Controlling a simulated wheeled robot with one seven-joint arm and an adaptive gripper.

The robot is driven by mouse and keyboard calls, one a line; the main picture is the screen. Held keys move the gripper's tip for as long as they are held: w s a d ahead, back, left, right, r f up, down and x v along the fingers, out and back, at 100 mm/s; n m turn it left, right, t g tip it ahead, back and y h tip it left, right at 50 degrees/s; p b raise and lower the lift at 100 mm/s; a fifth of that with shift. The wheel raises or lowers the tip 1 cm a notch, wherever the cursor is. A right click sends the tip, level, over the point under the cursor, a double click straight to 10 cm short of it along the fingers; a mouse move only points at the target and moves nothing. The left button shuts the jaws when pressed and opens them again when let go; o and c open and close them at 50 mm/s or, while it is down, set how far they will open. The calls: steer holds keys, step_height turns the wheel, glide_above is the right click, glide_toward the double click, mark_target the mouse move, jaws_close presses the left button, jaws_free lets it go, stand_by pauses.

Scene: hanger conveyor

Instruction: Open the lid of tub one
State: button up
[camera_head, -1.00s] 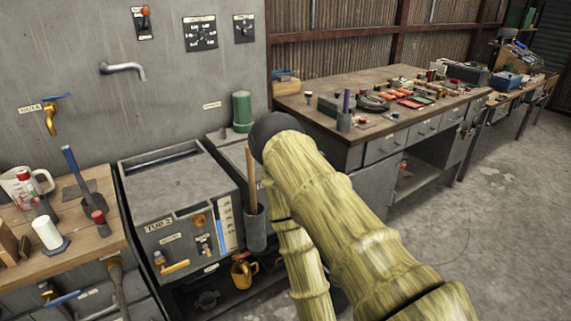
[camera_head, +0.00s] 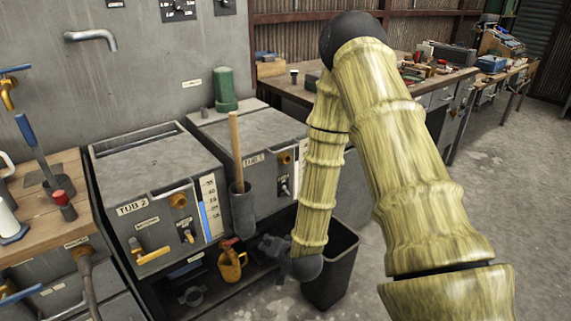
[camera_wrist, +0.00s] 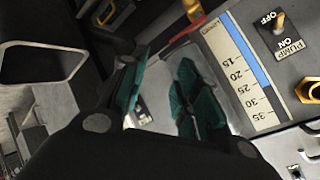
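Tub one (camera_head: 262,178) is the grey box labelled TUB 1, right of tub two (camera_head: 150,190). Its grey lid (camera_head: 240,132) lies flat and looks closed. A brass knob (camera_head: 284,158) and a switch are on its front. My forearm hides its right side. My gripper (camera_head: 265,243) hangs low in front of tub one, below the lid and partly hidden. In the wrist view, the green-padded fingers (camera_wrist: 160,95) are apart with nothing visibly held. A level scale (camera_wrist: 245,70) and a pump switch (camera_wrist: 280,22) show beside them; I cannot tell which tub they belong to.
A wooden-handled tool stands in a dark holder (camera_head: 242,210) at tub one's left front. A green canister (camera_head: 226,90) stands behind. A black bin (camera_head: 340,250) is right of my gripper. Floor at right is clear.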

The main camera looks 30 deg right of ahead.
steer(key=w+d+r+m+t+h+b, duration=0.2)
steer(key=w+d+r+m+t+b, duration=0.3)
steer(key=w+d+r, duration=0.25)
steer(key=m+t+h+b, duration=0.3)
steer(key=m+b, duration=0.1)
steer(key=m, duration=0.3)
glide_toward(286, 149)
steer(key=shift+n, duration=0.3)
steer(key=x, duration=0.7)
steer(key=b+x, duration=0.1)
steer(key=x, duration=0.2)
steer(key=shift+w+d+f, duration=0.2)
steer(key=shift+w, duration=0.15)
jaws_close()
